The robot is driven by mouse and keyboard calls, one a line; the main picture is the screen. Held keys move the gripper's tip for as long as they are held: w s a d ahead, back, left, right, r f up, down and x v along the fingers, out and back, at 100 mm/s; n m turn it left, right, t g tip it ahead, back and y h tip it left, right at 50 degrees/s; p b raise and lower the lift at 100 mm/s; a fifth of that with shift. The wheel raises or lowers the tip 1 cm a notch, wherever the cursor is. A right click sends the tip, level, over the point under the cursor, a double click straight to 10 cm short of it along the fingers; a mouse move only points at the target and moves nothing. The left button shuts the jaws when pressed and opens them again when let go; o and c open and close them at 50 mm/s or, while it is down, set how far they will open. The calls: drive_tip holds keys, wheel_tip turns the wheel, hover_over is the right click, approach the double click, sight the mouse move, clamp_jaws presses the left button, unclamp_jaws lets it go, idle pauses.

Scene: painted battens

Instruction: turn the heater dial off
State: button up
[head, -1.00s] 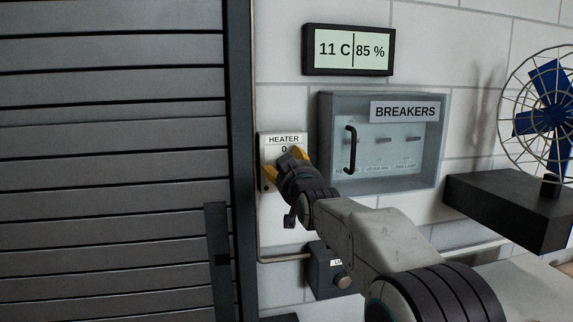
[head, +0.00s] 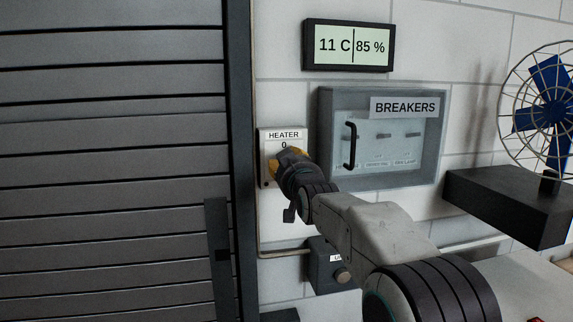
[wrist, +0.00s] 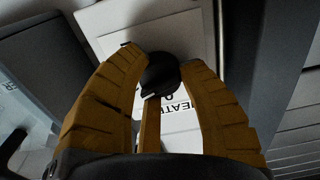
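The heater panel is a white plate (head: 266,170) with the label "HEATER" and a 0 at its top, on the wall beside the dark shutter. In the head view my gripper (head: 290,156) is over its middle and hides the dial. In the wrist view the round black dial (wrist: 160,72) sits between the yellow fingertips of my gripper (wrist: 161,62), which appear to touch it on both sides. A white mark on the dial's edge lies close to the printed 0, slightly to one side of it.
A grey breaker box (head: 435,150) with a black handle (head: 350,145) is just right of my gripper. A display (head: 348,47) reading 11 C and 85 % hangs above. A fan (head: 550,105) stands on a dark shelf at right.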

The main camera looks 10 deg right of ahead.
drive_tip(key=shift+f, duration=0.15)
drive_tip(key=shift+c, duration=0.9)
drive_tip(key=shift+f, duration=0.1)
drive_tip(key=n+b, duration=0.2)
drive_tip(key=n, duration=0.1)
drive_tip(key=shift+f, duration=0.1)
drive_tip(key=n+b, duration=0.2)
drive_tip(key=shift+n, duration=0.4)
drive_tip(key=n+b, duration=0.1)
drive_tip(key=n, duration=0.3)
drive_tip(key=shift+n+b, duration=0.6)
drive_tip(key=shift+n, duration=1.3)
drive_tip(key=shift+r+n, duration=0.2)
drive_tip(key=shift+n, duration=0.1)
